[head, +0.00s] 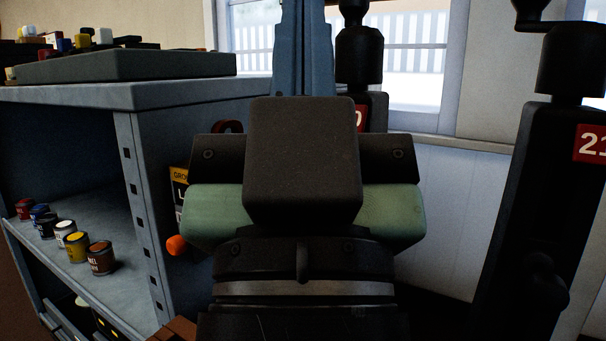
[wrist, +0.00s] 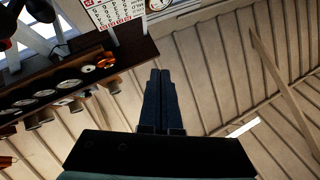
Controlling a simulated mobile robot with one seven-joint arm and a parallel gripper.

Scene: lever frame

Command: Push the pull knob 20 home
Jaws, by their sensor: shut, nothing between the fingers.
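A black post (head: 360,45) stands just right of my gripper's fingers in the head view. A red label (head: 359,117) on it shows only a "0"; the rest is hidden behind my gripper, so I cannot confirm it is number 20. I cannot make out the pull knob itself or how far out it is. My gripper (head: 302,45) points upward, its tips cut off by the top edge of the head view. In the wrist view its two fingers (wrist: 160,72) are together with nothing between them, against the ceiling.
Another black post (head: 545,170) with a red "21" label stands at the right, by the window. A grey shelf unit (head: 140,95) at the left holds a tray and several cans. An orange ball (head: 176,245) shows beside my wrist. A dark shelf (wrist: 70,80) is in the wrist view.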

